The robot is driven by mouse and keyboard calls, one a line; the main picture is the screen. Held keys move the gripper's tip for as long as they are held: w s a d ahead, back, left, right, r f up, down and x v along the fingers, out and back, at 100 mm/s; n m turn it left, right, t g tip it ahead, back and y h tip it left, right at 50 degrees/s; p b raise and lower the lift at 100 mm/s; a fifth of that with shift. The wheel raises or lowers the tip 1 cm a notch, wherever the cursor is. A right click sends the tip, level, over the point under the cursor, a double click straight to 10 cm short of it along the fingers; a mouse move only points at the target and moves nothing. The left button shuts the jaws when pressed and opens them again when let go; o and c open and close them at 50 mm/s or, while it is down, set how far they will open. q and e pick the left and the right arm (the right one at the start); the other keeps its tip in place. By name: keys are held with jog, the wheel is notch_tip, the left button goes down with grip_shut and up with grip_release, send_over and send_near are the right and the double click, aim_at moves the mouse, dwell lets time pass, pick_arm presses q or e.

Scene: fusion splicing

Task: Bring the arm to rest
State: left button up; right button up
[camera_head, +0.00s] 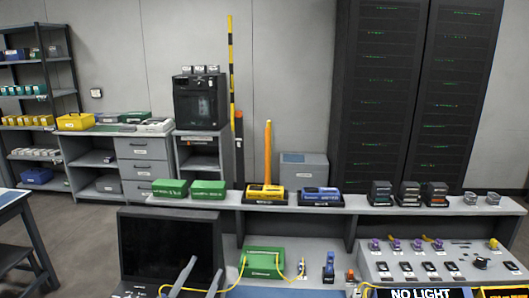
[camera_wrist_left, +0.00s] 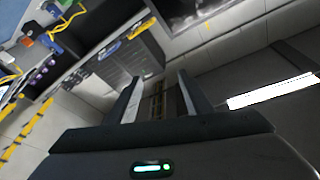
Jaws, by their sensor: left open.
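My left gripper (camera_head: 206,264) shows at the bottom of the head view, its two grey fingers pointing up and apart. It is in front of the dark screen (camera_head: 170,248) and left of the green box (camera_head: 263,261). In the left wrist view the fingers of the left gripper (camera_wrist_left: 159,76) stand apart with nothing between them. My right gripper is in neither view.
A bench shelf (camera_head: 340,209) carries green boxes, a yellow tool and dark devices. Yellow cable (camera_head: 242,275) lies by the green box. A NO LIGHT sign (camera_head: 420,294) is at the bottom right. A dark rack (camera_head: 416,90) stands behind.

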pick_arm(q)
jog(key=s+a+f+n+g+y, duration=0.1)
jog(key=s+a+f+y, duration=0.1)
jog(key=f, duration=0.2)
jog(key=s+a+f+n+g+y, duration=0.2)
jog(key=s+f, duration=0.1)
jog(key=f, duration=0.1)
jog(key=s+a+f+n+g+y, duration=0.1)
jog(key=s+a+f+n, duration=0.1)
jog(key=f, duration=0.2)
jog(key=shift+s+a+f+y, duration=0.1)
jog(key=shift+s+a+y, duration=0.15)
jog(key=shift+a+y, duration=0.15)
jog(key=s+f+g, duration=0.4)
jog(key=s+f, duration=0.1)
jog(key=s, duration=0.5)
jog(key=s+f+n+g, duration=0.1)
jog(key=s+f+g, duration=0.35)
jog(key=s, duration=0.55)
jog(key=s+f+g, duration=0.4)
jog(key=s+f, duration=0.2)
jog(key=s, duration=0.4)
notch_tip(320, 180, down, 28)
jog(key=g, duration=0.1)
jog(key=s+a+f, duration=0.2)
jog(key=s+f, duration=0.7)
jog(key=s+a+f+g, duration=0.1)
jog(key=s+f, duration=0.7)
jog(key=s, duration=0.2)
jog(key=shift+a+f, duration=0.4)
